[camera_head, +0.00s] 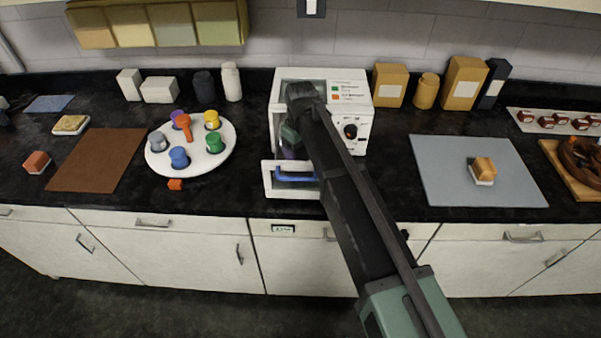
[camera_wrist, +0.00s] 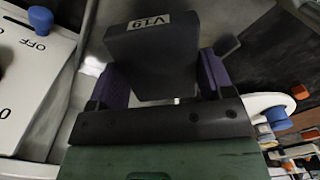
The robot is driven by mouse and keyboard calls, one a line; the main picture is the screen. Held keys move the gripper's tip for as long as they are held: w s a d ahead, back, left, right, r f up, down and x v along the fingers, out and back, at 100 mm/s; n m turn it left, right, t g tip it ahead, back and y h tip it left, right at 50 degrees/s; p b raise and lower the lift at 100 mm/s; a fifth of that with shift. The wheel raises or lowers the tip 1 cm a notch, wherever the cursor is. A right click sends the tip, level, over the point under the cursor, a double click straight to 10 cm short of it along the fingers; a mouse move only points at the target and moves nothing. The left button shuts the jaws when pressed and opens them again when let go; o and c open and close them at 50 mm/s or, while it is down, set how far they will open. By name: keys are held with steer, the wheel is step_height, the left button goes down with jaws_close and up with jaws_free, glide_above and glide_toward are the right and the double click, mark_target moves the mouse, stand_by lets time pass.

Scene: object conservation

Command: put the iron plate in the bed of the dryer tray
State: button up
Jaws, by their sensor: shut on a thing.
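The dark grey iron plate (camera_wrist: 150,60) has a small pale label and sits between the purple fingers of my gripper (camera_wrist: 160,80) in the wrist view. My gripper is shut on it. In the head view my gripper (camera_head: 290,150) is at the open front of the white dryer (camera_head: 350,86), and my arm hides much of it; I cannot make out the plate there. A white, tray-like part (camera_head: 291,193) with a blue piece (camera_head: 297,176) juts out low at the dryer's front. I cannot tell whether the plate touches the tray; the bed is not clearly visible.
A round white platter (camera_head: 160,170) with several coloured pots stands left of the dryer. A small orange block (camera_head: 175,184) lies before it. A brown mat (camera_head: 98,160) is farther left. A grey mat (camera_head: 440,180) lies on the right, with tan containers (camera_head: 389,85) behind.

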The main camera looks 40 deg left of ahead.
mark_target(301, 158)
step_height(301, 158, down, 5)
steer(key=b, duration=0.4)
steer(key=shift+r, duration=0.45)
steer(key=shift+f, duration=0.2)
steer(key=o, duration=1.5)
steer(key=shift+o, duration=0.2)
step_height(301, 158, up, 13)
steer(key=p, duration=1.2)
steer(key=shift+f, duration=0.3)
